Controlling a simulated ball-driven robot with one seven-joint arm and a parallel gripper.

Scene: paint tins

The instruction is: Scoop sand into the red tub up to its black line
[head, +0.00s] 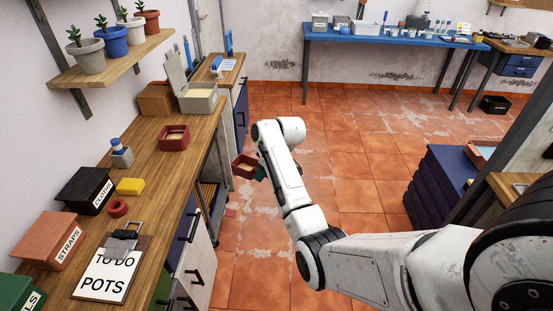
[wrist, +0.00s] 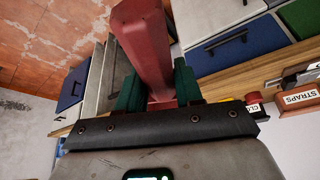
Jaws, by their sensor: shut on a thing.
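My gripper (head: 261,173) is out over the floor, to the right of the bench edge. Its green fingers are shut on a red scoop (head: 243,172), which holds pale sand. In the wrist view the red scoop (wrist: 146,45) shows as a long red piece between the green fingers (wrist: 157,88); its inside is hidden there. A grey bin (head: 198,104) with its lid raised and pale contents stands behind the tub.
On the bench are a yellow block (head: 130,186), a red ring (head: 118,207), a grey holder (head: 122,158), labelled boxes (head: 85,190) and a clipboard (head: 108,272). A shelf of pots (head: 115,60) hangs above.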

